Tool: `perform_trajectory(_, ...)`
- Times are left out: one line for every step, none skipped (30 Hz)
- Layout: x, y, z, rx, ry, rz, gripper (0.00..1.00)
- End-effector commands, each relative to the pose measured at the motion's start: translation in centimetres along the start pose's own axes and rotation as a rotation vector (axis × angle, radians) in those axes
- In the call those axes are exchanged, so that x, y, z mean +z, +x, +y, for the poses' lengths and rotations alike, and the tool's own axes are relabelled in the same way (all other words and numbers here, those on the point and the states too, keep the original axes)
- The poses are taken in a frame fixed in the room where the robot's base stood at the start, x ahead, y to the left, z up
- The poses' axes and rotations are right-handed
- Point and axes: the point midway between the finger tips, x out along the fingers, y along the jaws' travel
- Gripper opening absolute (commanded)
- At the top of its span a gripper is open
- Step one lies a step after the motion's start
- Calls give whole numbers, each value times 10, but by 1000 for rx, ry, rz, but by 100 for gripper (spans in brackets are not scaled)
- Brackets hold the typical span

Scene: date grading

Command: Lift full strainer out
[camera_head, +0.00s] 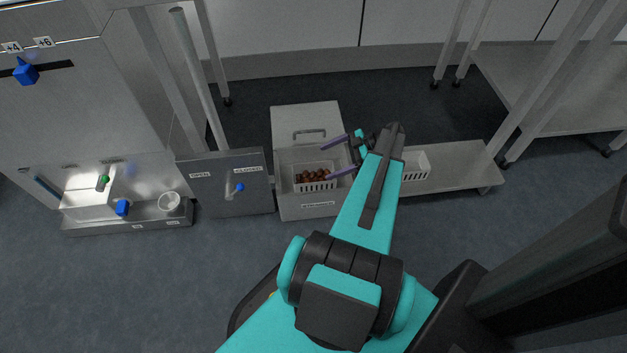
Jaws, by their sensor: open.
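The strainer (314,186) is a white slotted basket filled with brown dates (313,175). It sits inside an open light-grey box (308,207) on the floor, in the middle of the head view. My gripper (335,156) is at the right side of the box, its two purple fingers spread apart and pointing left. The fingers reach over the box's right part, close to the strainer's right end. Whether they touch the strainer I cannot tell. Nothing shows between the fingertips except the dates' right edge.
The box's lid (307,122) with a handle stands raised behind it. A second white slotted basket (415,166) is on a low shelf (455,170) to the right, partly behind my arm. A metal panel marked OPEN and CLOSED (228,183) and a white cup (170,203) are to the left.

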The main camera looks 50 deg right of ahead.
Motion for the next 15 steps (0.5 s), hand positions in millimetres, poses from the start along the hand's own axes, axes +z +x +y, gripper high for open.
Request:
perform_trajectory(11,6,0,0,0,0,100)
perform_trajectory(13,7,0,1,0,0,100)
perform_trajectory(18,9,0,1,1,0,100)
perform_trajectory(21,11,0,1,1,0,100)
perform_trajectory(23,12,0,1,1,0,100)
perform_trajectory(26,13,0,1,1,0,100)
perform_trajectory(27,14,0,1,1,0,100)
perform_trajectory(29,14,0,1,1,0,100)
perform_trajectory(30,15,0,1,1,0,100)
perform_trajectory(31,16,0,1,1,0,100)
perform_trajectory(32,16,0,1,1,0,100)
perform_trajectory(32,16,0,2,1,0,100)
perform_trajectory(32,16,0,2,1,0,100)
perform_trajectory(32,16,0,2,1,0,100)
perform_trajectory(32,16,0,2,1,0,100)
